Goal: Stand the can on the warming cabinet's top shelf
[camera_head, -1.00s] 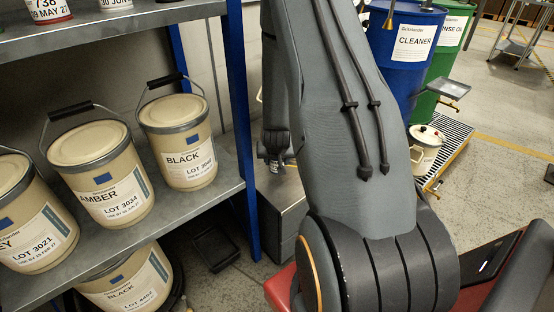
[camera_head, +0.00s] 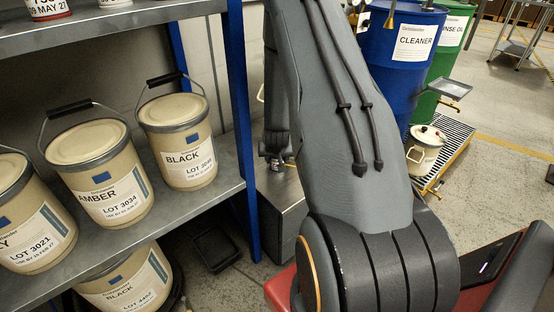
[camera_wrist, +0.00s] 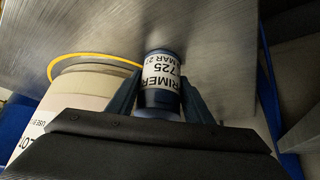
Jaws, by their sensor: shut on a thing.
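My gripper (camera_wrist: 160,92) is shut on a small can (camera_wrist: 161,72) in the wrist view, with a finger on either side of it. The can is blue-grey with a white label reading PRIMER, 725 and MAR, upside down in that view. A brushed metal surface (camera_wrist: 210,35) lies behind the can; I cannot tell whether they touch. In the head view my gripper (camera_head: 276,158) shows small behind my arm, above a grey metal box (camera_head: 283,215), and the can is too small to make out. I cannot tell whether this box is the warming cabinet.
A blue-posted rack (camera_head: 243,120) with several cream pails is at left in the head view. A blue drum (camera_head: 400,60) and a green drum (camera_head: 452,60) stand at right.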

